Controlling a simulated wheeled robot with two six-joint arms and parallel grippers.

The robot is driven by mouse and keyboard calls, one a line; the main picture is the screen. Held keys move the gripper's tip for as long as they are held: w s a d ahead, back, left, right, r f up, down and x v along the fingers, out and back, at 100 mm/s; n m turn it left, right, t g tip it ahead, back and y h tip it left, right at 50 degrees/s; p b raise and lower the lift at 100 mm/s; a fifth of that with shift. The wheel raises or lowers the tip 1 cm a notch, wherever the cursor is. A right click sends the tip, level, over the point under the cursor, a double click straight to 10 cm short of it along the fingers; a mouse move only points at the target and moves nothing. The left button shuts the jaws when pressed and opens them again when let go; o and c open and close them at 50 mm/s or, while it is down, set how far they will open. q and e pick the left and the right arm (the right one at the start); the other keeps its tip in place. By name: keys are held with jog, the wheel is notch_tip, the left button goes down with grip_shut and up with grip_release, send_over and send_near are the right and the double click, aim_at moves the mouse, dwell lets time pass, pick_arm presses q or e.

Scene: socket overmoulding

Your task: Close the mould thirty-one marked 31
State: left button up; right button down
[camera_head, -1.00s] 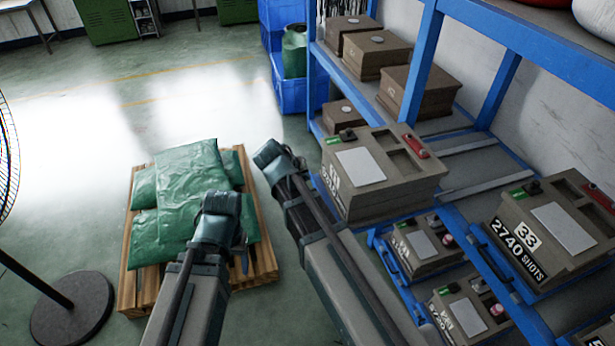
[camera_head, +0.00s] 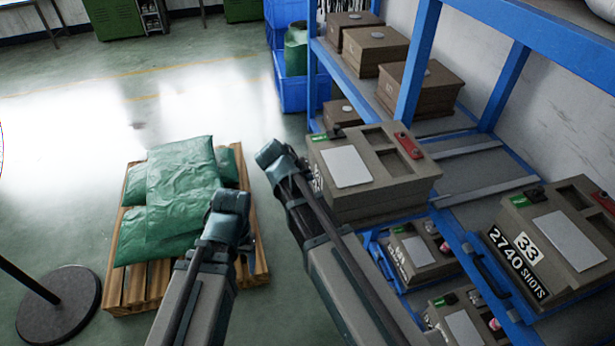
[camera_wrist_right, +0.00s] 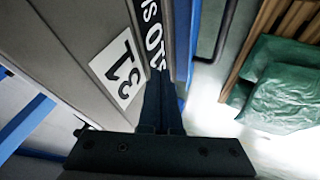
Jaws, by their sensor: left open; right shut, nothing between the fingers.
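The mould marked 31 (camera_head: 395,182) is a grey-brown box at the end of the blue rack's middle shelf, with a pale plate, a green tag and a red part on top. Its 31 label (camera_wrist_right: 117,73) and a black strip with white lettering fill part of the right wrist view. I cannot tell whether its two halves meet fully. My right gripper (camera_head: 270,155) is just left of this mould; its shut fingers (camera_wrist_right: 162,108) are empty and overlap the strip; contact is unclear. My left gripper (camera_head: 232,203) is open, further left before the pallet; its fingers are hard to make out.
A mould marked 33 (camera_head: 527,248) stands to the right, with more moulds below and behind. A blue rack post (camera_head: 418,60) rises behind mould 31. Green sacks (camera_head: 180,185) lie on a pallet (camera_head: 135,285). A round stand base (camera_head: 60,305) is at lower left.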

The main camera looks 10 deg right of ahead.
jog(key=shift+d, duration=0.15)
jog(key=w+d, duration=0.1)
jog(key=d, duration=4.2)
jog(key=shift+w, duration=0.25)
jog(key=shift+d+r, duration=0.1)
jog(key=shift+d, duration=0.05)
